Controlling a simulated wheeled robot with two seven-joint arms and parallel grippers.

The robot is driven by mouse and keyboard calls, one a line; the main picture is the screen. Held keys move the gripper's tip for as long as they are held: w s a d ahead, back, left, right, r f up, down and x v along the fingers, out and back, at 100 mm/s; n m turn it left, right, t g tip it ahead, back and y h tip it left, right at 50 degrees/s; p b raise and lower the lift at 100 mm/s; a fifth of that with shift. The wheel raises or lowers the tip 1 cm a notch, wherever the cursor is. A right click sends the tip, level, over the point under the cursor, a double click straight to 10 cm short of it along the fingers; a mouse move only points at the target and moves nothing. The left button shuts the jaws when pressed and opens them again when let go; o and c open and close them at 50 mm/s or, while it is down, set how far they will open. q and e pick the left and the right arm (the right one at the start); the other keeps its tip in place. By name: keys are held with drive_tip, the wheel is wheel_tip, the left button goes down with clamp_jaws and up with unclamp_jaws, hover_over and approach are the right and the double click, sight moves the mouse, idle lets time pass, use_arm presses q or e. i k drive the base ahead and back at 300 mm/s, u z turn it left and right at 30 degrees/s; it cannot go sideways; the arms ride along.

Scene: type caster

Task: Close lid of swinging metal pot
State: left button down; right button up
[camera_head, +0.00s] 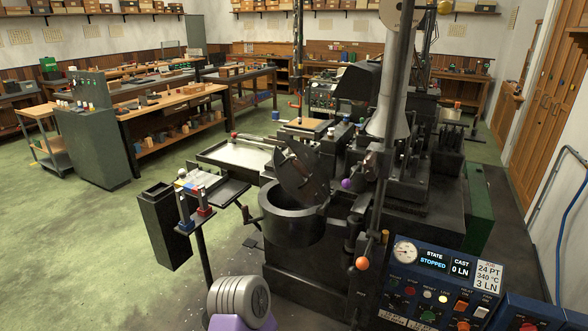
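The dark metal pot (290,229) is a round, open-topped vessel at the centre of the view, on the front of the black casting machine. Its dark round lid (303,175) stands steeply tilted above the rim, so the pot is open. Part of the pot's mouth shows in front of the lid; the far side of the rim is partly hidden. Neither my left gripper nor my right gripper can be made out in this view. A grey ribbed, purple-based shape at the bottom centre appears to be part of my own body.
A control panel (440,285) is at lower right, reading STOPPED. A small stand (194,207) and a black bin (163,228) stand left. Green floor (70,240) is clear farther left.

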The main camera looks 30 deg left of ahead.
sight(314, 191)
drive_tip(key=u, duration=0.5)
drive_tip(key=i, duration=0.95)
drive_tip(key=u, duration=0.15)
